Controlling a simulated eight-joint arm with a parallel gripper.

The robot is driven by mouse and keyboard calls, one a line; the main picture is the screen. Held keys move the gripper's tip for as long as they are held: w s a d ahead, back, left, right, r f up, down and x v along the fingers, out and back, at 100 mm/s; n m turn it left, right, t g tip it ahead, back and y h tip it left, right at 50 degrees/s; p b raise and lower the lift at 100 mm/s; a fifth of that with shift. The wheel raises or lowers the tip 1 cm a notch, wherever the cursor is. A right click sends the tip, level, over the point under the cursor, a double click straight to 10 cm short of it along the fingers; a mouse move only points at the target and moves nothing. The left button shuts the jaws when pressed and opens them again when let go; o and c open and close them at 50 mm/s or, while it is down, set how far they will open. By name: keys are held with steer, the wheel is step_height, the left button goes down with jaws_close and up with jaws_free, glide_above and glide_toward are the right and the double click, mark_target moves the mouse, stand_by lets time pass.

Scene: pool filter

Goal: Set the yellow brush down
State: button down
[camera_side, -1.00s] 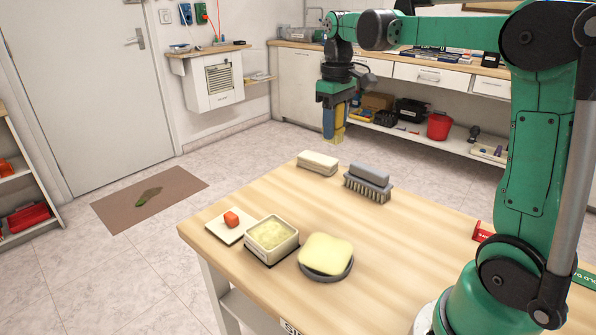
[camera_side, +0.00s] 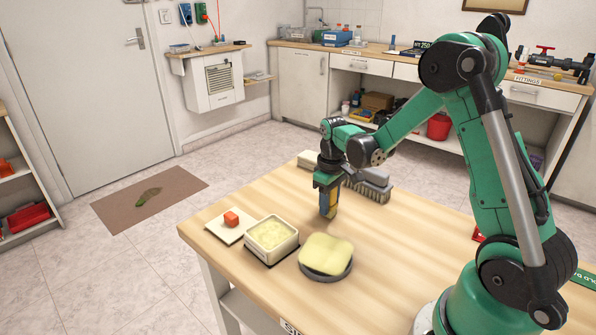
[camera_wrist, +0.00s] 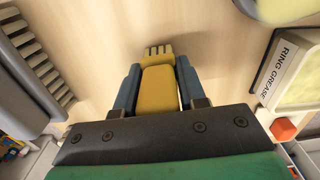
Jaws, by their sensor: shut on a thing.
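My gripper (camera_side: 328,200) is shut on the yellow brush, low over the wooden table. In the side view only a little of the yellow brush (camera_side: 332,207) shows between the blue fingers. In the wrist view the yellow brush (camera_wrist: 158,85) is held between both blue fingers of my gripper (camera_wrist: 157,80), with its notched bristle end pointing away from the palm. The brush looks upright, bristles down, at or close to the tabletop (camera_side: 265,205). I cannot tell whether it touches.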

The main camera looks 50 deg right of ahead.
steer(key=shift+f, duration=0.2)
steer(key=c, duration=0.5)
jaws_free()
step_height(320, 180, up, 12)
steer(key=s+a+t, duration=0.3)
steer(key=a, duration=0.4)
steer(key=s+a+t, duration=0.3)
steer(key=a+t, duration=0.1)
steer(key=a, duration=0.3)
steer(key=shift+r, duration=0.35)
steer(key=shift+s, duration=0.1)
